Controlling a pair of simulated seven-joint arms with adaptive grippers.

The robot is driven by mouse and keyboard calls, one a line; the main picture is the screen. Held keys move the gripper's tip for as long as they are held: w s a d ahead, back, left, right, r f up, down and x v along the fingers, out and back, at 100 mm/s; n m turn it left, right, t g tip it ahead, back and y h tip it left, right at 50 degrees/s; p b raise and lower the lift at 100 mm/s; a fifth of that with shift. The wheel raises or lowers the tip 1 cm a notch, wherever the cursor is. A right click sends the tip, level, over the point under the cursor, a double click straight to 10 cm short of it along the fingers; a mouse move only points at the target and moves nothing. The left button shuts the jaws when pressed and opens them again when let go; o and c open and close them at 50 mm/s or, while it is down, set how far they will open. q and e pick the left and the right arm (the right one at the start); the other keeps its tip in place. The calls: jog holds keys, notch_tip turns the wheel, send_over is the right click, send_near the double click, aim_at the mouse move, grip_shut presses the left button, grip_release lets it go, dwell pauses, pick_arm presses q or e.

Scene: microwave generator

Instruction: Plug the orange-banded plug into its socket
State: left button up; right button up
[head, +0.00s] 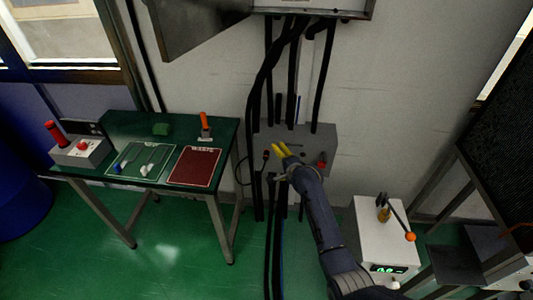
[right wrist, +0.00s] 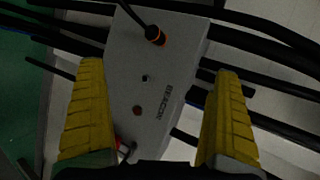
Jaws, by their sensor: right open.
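The orange-banded plug (right wrist: 156,36) is at the upper end of a grey box marked BEACON (right wrist: 178,55) in the right wrist view. Its black cable runs up out of that view. I cannot tell whether it is seated in the box face or hangs in front of it. A small dark square opening (right wrist: 145,78) and a dark red round spot (right wrist: 137,110) lie lower on the face. My right gripper (right wrist: 157,115) is open and empty, its yellow fingers apart in front of the box. In the head view the right gripper (head: 283,150) covers part of the wall box (head: 303,137). My left gripper is out of view.
A red knob (head: 321,160) is at the box's right side. Thick black cables (head: 270,75) run above and below the box. A green table (head: 228,145) with tools stands left. A white unit (head: 385,238) with an orange-tipped lever stands right.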

jog(key=v, duration=1)
notch_tip(320, 180, down, 18)
jog(key=s+d+n+h, duration=0.2)
jog(key=d+n, duration=0.1)
jog(key=n, duration=0.6)
jog(key=s+d+f+n+g+h, duration=0.1)
jog(key=s+d+f+n+g, duration=0.1)
jog(key=s+f, duration=0.7)
jog(key=s+d+f+n+g, duration=0.25)
jog(key=s+f, duration=0.55)
jog(key=f, duration=0.4)
jog(key=s+d+f+n+g, duration=0.15)
jog(key=s+f, duration=0.25)
jog(key=s, duration=0.4)
jog(key=s+d+f+n+h, duration=0.1)
jog(key=s+d+f, duration=0.1)
jog(key=s+f, duration=0.4)
jog(key=s+d+f+n+g, duration=0.1)
jog(key=s+f, duration=0.2)
jog(key=s, duration=0.6)
jog(key=s+d+f+g, duration=0.1)
jog(key=s+d+f, duration=0.1)
jog(key=s, duration=0.9)
jog(key=s+d+f+g, duration=0.1)
jog(key=s+d+g, duration=0.1)
jog(key=s, duration=0.9)
jog(key=shift+s+d+f+h, duration=0.15)
jog(key=shift+s+f+h, duration=0.15)
jog(key=shift+f, duration=0.1)
